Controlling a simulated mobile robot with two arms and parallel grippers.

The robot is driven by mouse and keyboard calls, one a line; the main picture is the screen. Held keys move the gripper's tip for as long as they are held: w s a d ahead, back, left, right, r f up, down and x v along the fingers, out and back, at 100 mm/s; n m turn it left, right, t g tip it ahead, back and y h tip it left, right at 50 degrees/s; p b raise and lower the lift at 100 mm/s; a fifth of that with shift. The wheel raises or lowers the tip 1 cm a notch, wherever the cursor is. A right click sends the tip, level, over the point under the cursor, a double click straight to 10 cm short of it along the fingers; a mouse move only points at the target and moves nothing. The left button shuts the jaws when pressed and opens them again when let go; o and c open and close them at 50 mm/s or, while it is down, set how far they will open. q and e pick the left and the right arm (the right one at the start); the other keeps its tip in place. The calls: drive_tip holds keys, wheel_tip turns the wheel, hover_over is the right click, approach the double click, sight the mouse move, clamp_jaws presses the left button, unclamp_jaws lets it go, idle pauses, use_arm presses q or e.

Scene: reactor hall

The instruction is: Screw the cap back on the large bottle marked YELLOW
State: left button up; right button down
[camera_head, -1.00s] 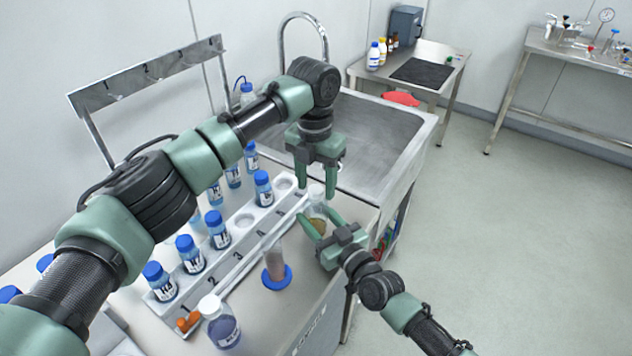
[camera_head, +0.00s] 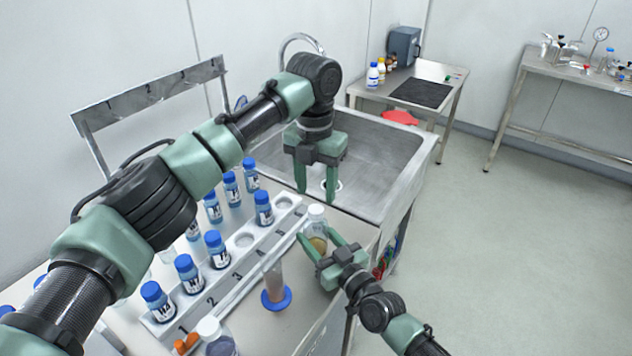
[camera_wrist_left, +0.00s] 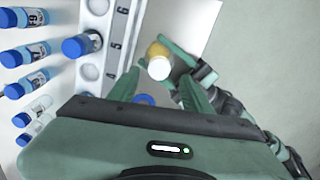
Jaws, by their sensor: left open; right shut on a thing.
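A bottle with yellowish-brown contents (camera_head: 318,244) and a white top (camera_head: 316,212) stands at the front right of the bench, near the sink. Its marking cannot be read here. My right gripper (camera_head: 321,241) is shut on its body. In the left wrist view the white cap (camera_wrist_left: 159,68) faces me on top of the bottle; how tightly it sits cannot be told. My left gripper (camera_head: 317,192) is open and empty, pointing down above the bottle, apart from the cap. Its fingers (camera_wrist_left: 160,90) show on either side below the cap in the wrist view.
A numbered white rack (camera_head: 225,275) with several blue-capped bottles stands left of the held bottle. A cylinder on a blue base (camera_head: 275,288) and a white-capped bottle with purplish contents (camera_head: 217,340) stand in front. The sink (camera_head: 385,150) lies behind; a side table (camera_head: 445,75) stands farther back.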

sight(316, 208)
use_arm(q)
drive_tip(key=n, duration=0.3)
drive_tip(key=shift+r, duration=0.15)
drive_tip(key=n, duration=0.5)
drive_tip(key=shift+r, duration=0.1)
drive_tip(key=n, duration=0.7)
drive_tip(key=shift+r, duration=0.2)
drive_tip(key=n, duration=0.7)
drive_tip(key=shift+r, duration=0.25)
drive_tip(key=n, duration=0.5)
drive_tip(key=shift+r, duration=0.1)
drive_tip(key=n, duration=0.4)
drive_tip(key=shift+r+n, duration=0.15)
drive_tip(key=shift+n, duration=0.15)
drive_tip(key=n, duration=0.4)
drive_tip(key=shift+r+n, duration=0.1)
drive_tip(key=shift+n, duration=0.3)
drive_tip(key=n, duration=0.7)
drive_tip(key=shift+s+r, duration=0.1)
drive_tip(key=shift+r, duration=0.15)
drive_tip(key=n, duration=0.7)
drive_tip(key=shift+r, duration=0.15)
drive_tip(key=n, duration=0.6)
drive_tip(key=shift+r+n, duration=0.2)
drive_tip(key=shift+n, duration=0.1)
drive_tip(key=shift+f, duration=0.1)
drive_tip(key=shift+f, duration=3.95)
